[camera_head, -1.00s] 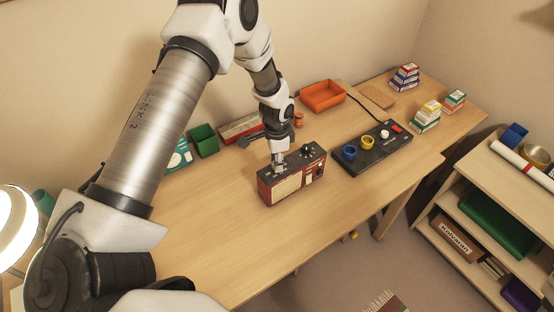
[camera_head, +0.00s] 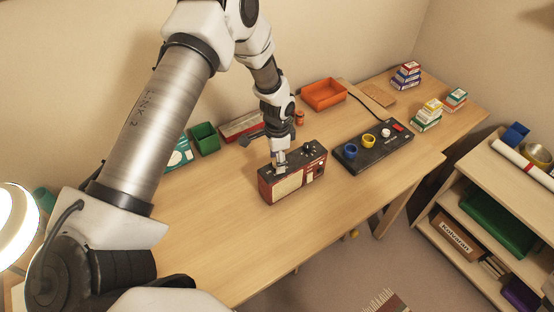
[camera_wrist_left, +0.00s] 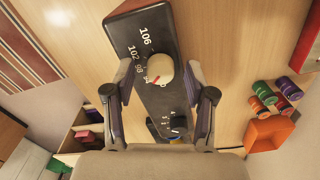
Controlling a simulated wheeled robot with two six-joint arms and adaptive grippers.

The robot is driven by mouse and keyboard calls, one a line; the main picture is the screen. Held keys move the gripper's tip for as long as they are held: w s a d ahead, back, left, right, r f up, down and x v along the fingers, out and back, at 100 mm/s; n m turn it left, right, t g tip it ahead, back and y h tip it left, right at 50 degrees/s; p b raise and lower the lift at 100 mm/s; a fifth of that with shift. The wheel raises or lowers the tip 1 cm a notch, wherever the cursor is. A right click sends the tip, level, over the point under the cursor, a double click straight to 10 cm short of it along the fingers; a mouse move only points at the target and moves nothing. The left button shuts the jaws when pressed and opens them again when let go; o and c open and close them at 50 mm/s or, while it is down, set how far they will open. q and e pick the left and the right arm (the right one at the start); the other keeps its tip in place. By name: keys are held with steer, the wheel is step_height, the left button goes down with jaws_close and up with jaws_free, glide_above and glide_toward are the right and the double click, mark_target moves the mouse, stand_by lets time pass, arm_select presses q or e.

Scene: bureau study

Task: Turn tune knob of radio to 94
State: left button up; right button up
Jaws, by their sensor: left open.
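The radio (camera_head: 291,177) is a dark red and black box with a cream front, upright on the desk. The tune knob (camera_wrist_left: 162,70) is a cream disc on its dark top, with a red pointer mark at its lower left. Printed numbers 106, 102, 98 and 94 run around it; the mark lies close to 94, but the exact reading is too small to tell. My left gripper (camera_wrist_left: 159,94) is open, its fingers apart on either side of the radio's top near the knob. In the head view, the left gripper (camera_head: 280,166) is over the radio's left part and hides the knob.
A black panel (camera_head: 374,155) with blue, yellow and white round pieces lies right of the radio. Behind are an orange tray (camera_head: 324,92), a green box (camera_head: 205,137) and a red-cream box (camera_head: 238,128). The desk (camera_head: 215,220) is clear in front.

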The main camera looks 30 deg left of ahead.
arm_select(q)
step_height(320, 180, up, 12)
steer(key=shift+f, duration=0.25)
steer(key=shift+a, duration=0.1)
